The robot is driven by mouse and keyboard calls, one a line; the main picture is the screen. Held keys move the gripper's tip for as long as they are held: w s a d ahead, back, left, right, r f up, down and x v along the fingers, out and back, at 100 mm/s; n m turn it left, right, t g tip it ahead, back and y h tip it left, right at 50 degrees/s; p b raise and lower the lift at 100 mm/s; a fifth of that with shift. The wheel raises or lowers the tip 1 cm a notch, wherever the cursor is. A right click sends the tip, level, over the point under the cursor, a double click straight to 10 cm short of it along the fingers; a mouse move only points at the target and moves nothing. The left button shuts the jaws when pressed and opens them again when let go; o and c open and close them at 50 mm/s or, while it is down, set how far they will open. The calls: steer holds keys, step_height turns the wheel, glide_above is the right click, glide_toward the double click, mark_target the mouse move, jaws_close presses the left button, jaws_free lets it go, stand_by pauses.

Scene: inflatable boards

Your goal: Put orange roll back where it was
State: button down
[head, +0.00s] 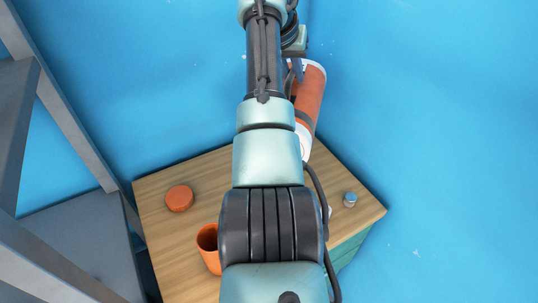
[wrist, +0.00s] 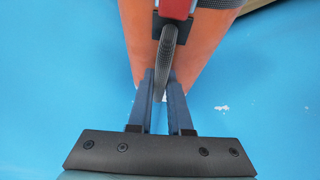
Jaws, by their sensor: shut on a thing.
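The orange roll (head: 311,92) has white ends and a dark band, and stands tilted behind the wooden table top, partly hidden by my arm. In the wrist view the orange roll (wrist: 200,55) fills the top middle, with a dark curved handle under a red patch. My gripper (wrist: 162,85) has its two blue fingers closed on either side of this handle. In the head view my gripper (head: 297,70) is small beside the roll's upper part. I cannot tell whether the roll's lower end touches anything.
The wooden table (head: 158,222) bears an orange disc (head: 179,198), an orange cup (head: 208,238) and a small grey-blue cylinder (head: 350,200). A grey frame (head: 75,135) stands at the left. Blue surfaces behind and at the right look bare. My arm hides the table's middle.

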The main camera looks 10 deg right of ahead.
step_height(320, 180, down, 16)
steer(key=p, duration=0.1)
steer(key=shift+r, duration=0.15)
stand_by(0.3)
steer(key=c, duration=1.2)
jaws_free()
steer(key=shift+s+f, duration=0.1)
steer(key=shift+f, duration=0.15)
steer(key=o, duration=0.4)
steer(key=shift+c, duration=0.2)
steer(key=shift+r, duration=0.1)
